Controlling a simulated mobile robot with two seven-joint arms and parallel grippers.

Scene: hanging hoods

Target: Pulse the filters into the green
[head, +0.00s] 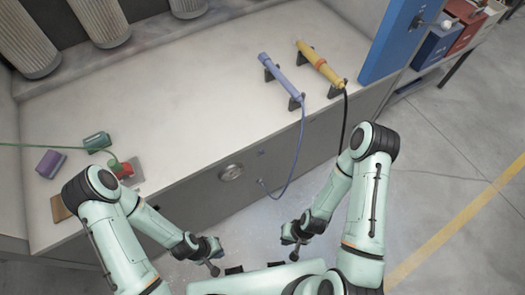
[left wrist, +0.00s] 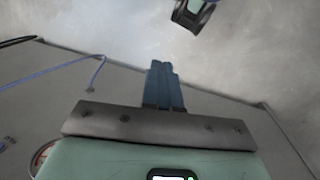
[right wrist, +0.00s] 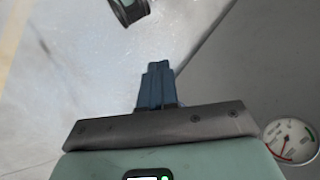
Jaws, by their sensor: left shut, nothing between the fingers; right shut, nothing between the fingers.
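Pale cylindrical pleated filters hang at the back left; three show in the head view, a left one (head: 27,42), a middle one (head: 100,20) and a right one (head: 187,6). A round gauge (head: 231,172) sits on the cabinet front; it also shows in the right wrist view (right wrist: 291,141), with red marks and a needle too small to read surely. A blue-violet wand (head: 281,75) and a yellow wand (head: 320,63) rest on black stands on the bench. My left gripper (head: 214,269) and right gripper (head: 295,256) are shut and empty, low in front of the cabinet, away from both wands.
A purple block (head: 51,163), a green block (head: 97,142) and a red-and-green item (head: 121,169) lie at the bench's left. A blue hose (head: 296,150) and a black hose (head: 345,118) hang over the front edge. A blue panel (head: 398,40) stands right. The bench middle is clear.

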